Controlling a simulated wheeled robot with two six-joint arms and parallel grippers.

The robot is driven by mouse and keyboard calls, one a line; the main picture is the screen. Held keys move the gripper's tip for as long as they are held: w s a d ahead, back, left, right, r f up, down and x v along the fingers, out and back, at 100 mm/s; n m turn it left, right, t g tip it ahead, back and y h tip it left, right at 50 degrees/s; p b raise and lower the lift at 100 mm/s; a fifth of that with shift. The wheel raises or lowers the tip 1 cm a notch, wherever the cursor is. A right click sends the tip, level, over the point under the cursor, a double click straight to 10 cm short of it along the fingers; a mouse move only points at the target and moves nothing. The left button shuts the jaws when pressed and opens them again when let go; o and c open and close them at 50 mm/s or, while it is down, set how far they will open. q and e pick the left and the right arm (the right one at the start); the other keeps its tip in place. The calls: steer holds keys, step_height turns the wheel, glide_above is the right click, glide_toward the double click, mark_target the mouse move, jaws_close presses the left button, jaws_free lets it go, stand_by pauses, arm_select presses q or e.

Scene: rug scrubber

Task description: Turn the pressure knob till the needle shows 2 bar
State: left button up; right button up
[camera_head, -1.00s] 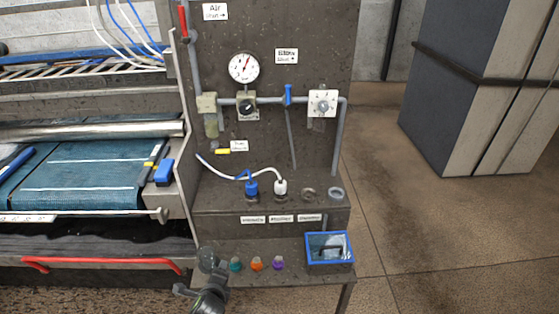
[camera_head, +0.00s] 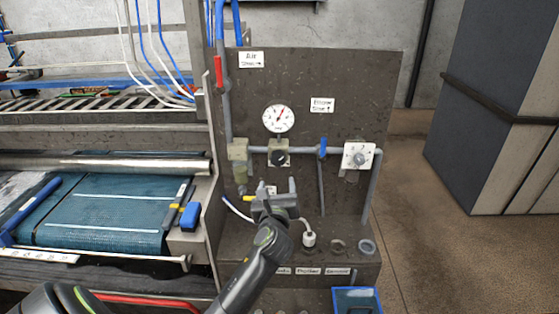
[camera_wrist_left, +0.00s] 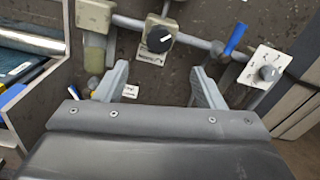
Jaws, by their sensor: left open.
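The round white pressure gauge (camera_head: 279,118) is on the dark panel, with a red needle pointing up and slightly right; its figures are too small to read. The black pressure knob (camera_head: 279,158) sits on a beige regulator just below it. In the left wrist view the knob (camera_wrist_left: 159,40) has a white pointer mark and shows beyond the fingers, near the top. My left gripper (camera_head: 273,186) is open and empty, below the knob and apart from it. Its two fingers (camera_wrist_left: 160,84) also show in the left wrist view. My right gripper is not in view.
A blue valve lever (camera_head: 322,146) and a white dial plate (camera_head: 359,156) are on the pipe to the right. A red lever (camera_head: 218,72) is at upper left. A white plug (camera_head: 309,239) stands on the ledge below.

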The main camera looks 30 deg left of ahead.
mark_target(278, 161)
arm_select(q)
steer(key=p+x, duration=0.1)
steer(key=x, duration=1.1)
steer(key=shift+a, duration=0.1)
steer(key=shift+w, duration=0.1)
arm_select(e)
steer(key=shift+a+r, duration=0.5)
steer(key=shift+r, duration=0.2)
arm_select(q)
steer(key=shift+c, duration=0.4)
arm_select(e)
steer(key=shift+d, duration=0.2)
arm_select(q)
steer(key=c, duration=0.9)
